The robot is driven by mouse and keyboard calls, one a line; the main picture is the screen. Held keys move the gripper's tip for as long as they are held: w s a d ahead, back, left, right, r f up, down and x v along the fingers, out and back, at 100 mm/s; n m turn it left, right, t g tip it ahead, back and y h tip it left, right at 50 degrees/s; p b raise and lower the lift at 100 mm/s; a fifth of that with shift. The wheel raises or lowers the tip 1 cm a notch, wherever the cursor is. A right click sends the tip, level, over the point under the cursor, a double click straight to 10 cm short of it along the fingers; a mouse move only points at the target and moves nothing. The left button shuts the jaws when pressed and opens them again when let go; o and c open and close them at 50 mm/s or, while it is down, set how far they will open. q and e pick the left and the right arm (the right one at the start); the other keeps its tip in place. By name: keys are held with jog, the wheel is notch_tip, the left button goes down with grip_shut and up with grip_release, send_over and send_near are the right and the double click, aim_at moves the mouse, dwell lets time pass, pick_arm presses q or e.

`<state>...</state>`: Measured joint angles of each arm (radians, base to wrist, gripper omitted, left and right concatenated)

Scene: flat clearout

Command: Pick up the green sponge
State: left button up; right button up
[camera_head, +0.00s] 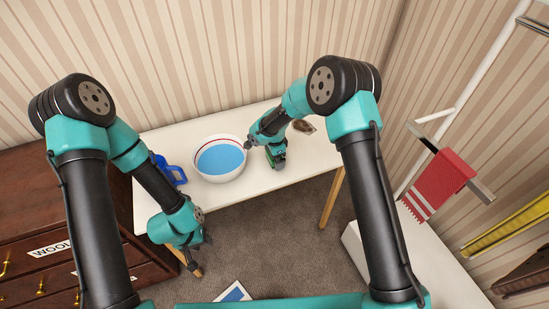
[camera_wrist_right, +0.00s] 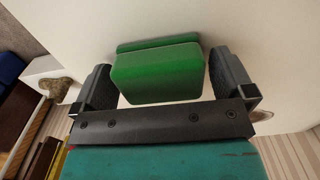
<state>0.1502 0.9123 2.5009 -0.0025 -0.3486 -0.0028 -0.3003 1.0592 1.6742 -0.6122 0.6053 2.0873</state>
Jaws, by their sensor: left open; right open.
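The green sponge (camera_head: 280,161) is on the white table, right of the basin, mostly hidden by my right gripper (camera_head: 274,153) in the head view. In the right wrist view the sponge (camera_wrist_right: 157,76) sits between the two open fingers of my right gripper (camera_wrist_right: 162,62). My left gripper (camera_head: 194,261) is open and empty, low in front of the table's left front edge.
A white basin (camera_head: 220,176) of blue liquid stands left of the sponge. A blue object (camera_head: 172,172) is at the table's left. A small brown item (camera_head: 303,127) lies behind right. A dark dresser (camera_head: 60,235) stands left; a red towel (camera_head: 440,182) hangs right.

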jog(key=c, duration=0.8)
jog(key=shift+r, duration=0.1)
jog(key=shift+r, duration=1.5)
jog(key=shift+s+r, duration=0.2)
jog(key=shift+r, duration=0.05)
jog(key=s, duration=0.5)
jog(key=s+r, duration=0.1)
jog(key=s, duration=0.4)
jog(key=s+a, duration=0.1)
jog(key=s, duration=0.4)
jog(key=shift+s+r, duration=0.2)
jog(key=shift+s, duration=0.1)
